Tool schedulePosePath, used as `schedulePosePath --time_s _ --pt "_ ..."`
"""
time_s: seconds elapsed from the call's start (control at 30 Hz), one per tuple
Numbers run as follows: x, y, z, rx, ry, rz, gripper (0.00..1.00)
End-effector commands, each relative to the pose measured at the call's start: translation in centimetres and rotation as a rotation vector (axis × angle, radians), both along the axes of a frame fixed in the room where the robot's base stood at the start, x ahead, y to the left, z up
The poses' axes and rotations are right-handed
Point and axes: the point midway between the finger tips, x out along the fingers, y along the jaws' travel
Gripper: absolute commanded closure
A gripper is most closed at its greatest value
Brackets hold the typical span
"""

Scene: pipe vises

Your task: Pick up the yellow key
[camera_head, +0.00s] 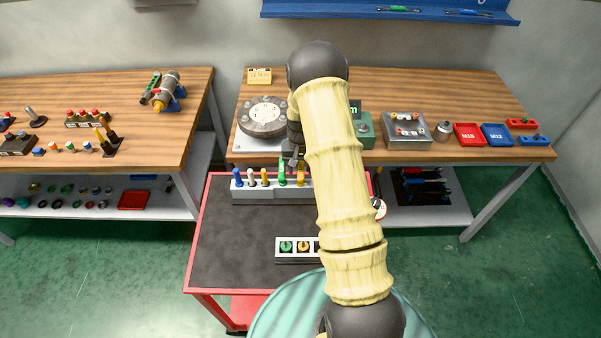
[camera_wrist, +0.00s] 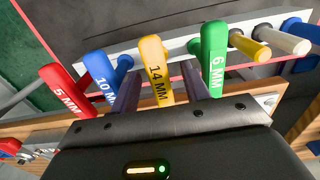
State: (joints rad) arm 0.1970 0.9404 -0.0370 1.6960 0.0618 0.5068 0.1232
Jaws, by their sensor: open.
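The yellow key, marked 14 MM (camera_wrist: 156,68), stands in a grey rack (camera_head: 243,193) on the cart. Its yellow handle shows in the head view (camera_head: 301,178), partly behind my arm. My gripper (camera_wrist: 160,82) is open, with one dark finger on each side of the yellow key in the wrist view. I see no clear grip on it. In the head view my gripper (camera_head: 293,162) is just above the rack and mostly hidden by my arm. A green 6 MM key (camera_wrist: 214,58) is close beside one finger, and a blue 10 MM key (camera_wrist: 99,72) is beside the other.
A red 5 MM key (camera_wrist: 62,88) stands past the blue one. A second yellow handle (camera_wrist: 249,46), a thinner one, is beyond the green key. A small tray with round pieces (camera_head: 285,259) lies on the cart (camera_head: 225,240). The workbench (camera_head: 460,95) stands behind.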

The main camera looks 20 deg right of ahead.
Motion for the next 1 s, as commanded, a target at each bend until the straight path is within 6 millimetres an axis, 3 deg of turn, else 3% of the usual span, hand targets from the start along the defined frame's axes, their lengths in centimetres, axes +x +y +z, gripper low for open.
schedulePosePath --time_s 0.3,0.8,1.0 --pt "0.0 0.0 -2.8 0.000 0.000 0.000 0.54" --pt "0.0 0.0 -2.8 0.000 -0.001 0.001 0.54" --pt "0.0 0.0 -2.8 0.000 -0.001 0.000 0.91"
